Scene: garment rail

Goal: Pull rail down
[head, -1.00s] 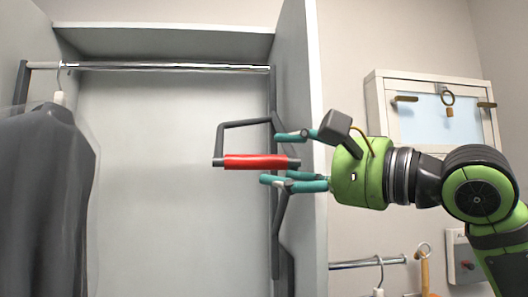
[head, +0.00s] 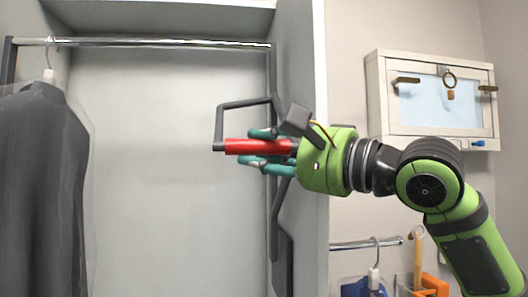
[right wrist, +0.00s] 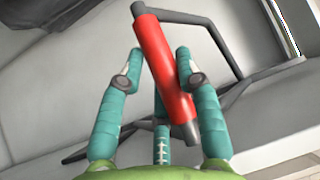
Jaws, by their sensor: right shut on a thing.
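The chrome rail (head: 160,43) runs across the top of the wardrobe, high above my gripper. Its dark pull-down bracket (head: 243,104) ends in a red handle (head: 240,147) that lies level. My right gripper (head: 264,148) is shut on the red handle, with teal fingers above and below its right part. The right wrist view shows the red handle (right wrist: 166,65) slanting between the teal fingers of the gripper (right wrist: 156,78). My left gripper is not in view.
A dark garment (head: 40,185) in a clear cover hangs at the left of the rail. The wardrobe's right side panel (head: 312,230) stands beside my gripper. A white wall cabinet (head: 378,85) and a lower rail (head: 350,245) are to the right. The wardrobe's middle is clear.

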